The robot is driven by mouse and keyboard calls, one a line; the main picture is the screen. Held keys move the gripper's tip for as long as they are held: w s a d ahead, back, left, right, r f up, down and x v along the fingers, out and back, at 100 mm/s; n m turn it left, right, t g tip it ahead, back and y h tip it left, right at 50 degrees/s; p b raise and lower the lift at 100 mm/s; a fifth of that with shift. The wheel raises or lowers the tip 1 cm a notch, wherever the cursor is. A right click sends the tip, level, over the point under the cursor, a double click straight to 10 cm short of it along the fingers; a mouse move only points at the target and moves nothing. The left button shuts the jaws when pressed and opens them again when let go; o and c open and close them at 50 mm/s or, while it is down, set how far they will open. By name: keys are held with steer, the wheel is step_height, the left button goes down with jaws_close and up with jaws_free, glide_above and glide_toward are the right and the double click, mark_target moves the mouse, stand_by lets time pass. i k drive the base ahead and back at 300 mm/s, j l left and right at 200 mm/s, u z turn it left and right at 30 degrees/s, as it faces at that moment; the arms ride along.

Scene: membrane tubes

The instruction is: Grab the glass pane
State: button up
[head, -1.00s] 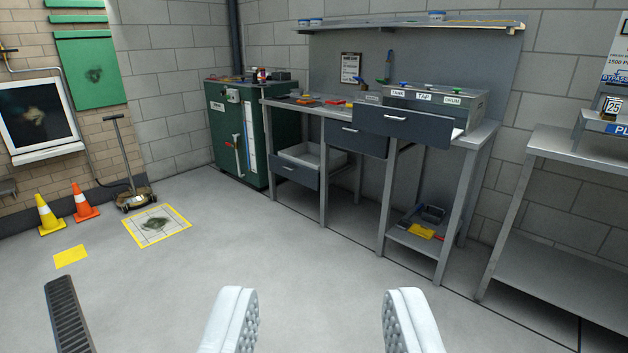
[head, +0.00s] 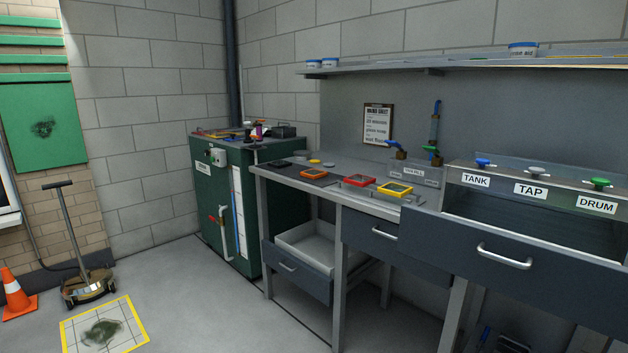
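No loose thing shows plainly as a glass pane. Small framed squares with pale or clear middles lie on the grey workbench (head: 345,181): an orange one (head: 313,173), a red one (head: 360,181) and a yellow one (head: 395,190). I cannot tell whether any of them holds glass. My gripper is not in view.
An open drawer (head: 297,281) and a shut-looking drawer (head: 370,236) are under the bench. A larger drawer (head: 500,262) juts out at right. A green cabinet (head: 208,181) stands left of the bench.

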mark_target(313, 174)
steer(key=i+u, duration=0.1)
steer(key=i, duration=0.65)
steer(key=i+l, duration=0.2)
steer(key=i, duration=0.25)
steer(key=i+l+u, duration=0.15)
steer(key=i, duration=0.35)
steer(key=i+l, duration=0.3)
steer(key=i, duration=0.15)
steer(key=i+l+u, duration=0.15)
steer(key=i, duration=0.3)
steer(key=l, duration=0.1)
